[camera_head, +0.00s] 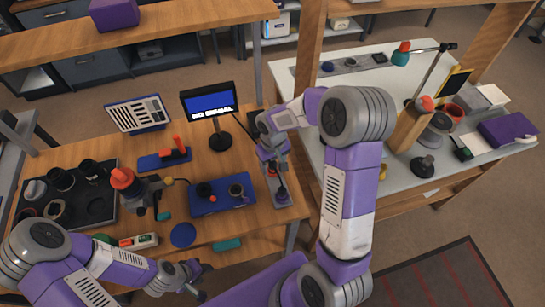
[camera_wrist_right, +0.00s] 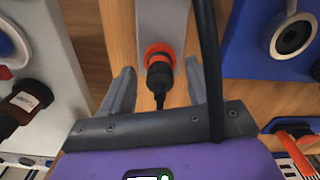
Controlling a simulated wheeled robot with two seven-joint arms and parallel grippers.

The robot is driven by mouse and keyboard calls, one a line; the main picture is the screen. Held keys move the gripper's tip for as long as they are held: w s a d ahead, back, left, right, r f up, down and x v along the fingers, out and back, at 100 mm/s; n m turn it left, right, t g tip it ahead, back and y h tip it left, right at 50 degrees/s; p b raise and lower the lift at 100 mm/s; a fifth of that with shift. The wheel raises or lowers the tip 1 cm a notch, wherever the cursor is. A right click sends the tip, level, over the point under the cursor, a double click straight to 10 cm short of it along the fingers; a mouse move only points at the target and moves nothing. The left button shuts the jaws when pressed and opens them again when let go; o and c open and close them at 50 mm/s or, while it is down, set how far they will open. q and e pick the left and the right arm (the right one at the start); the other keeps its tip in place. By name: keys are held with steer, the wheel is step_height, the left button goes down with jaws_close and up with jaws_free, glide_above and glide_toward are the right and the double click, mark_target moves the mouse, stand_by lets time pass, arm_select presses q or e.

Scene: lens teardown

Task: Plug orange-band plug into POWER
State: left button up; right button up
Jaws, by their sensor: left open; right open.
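In the right wrist view the orange-band plug (camera_wrist_right: 158,72) is black with an orange ring. It sits at the end of a grey strip (camera_wrist_right: 165,18), its black lead running toward me. I cannot tell whether it is seated, and no POWER label is readable. My right gripper (camera_wrist_right: 160,88) is open, one finger either side of the plug, with gaps visible. In the head view my right gripper (camera_head: 270,160) is above the grey strip (camera_head: 286,203) at the bench's right end. My left gripper (camera_head: 184,279) is open and empty at the bench's front edge.
A monitor (camera_head: 211,101) reads "NO SIGNAL". A blue tray (camera_head: 220,204) with dark parts lies left of the strip. A black parts tray (camera_head: 98,213) is further left. A black cable (camera_wrist_right: 209,75) crosses before the right finger. A dark plug (camera_wrist_right: 27,103) lies left.

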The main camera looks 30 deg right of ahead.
steer(key=shift+f, duration=0.6)
jaws_close()
steer(key=shift+r+p, duration=0.7)
steer(key=shift+r, duration=0.35)
stand_by(0.8)
steer(key=shift+r+p, duration=1.5)
steer(key=shift+r, duration=0.55)
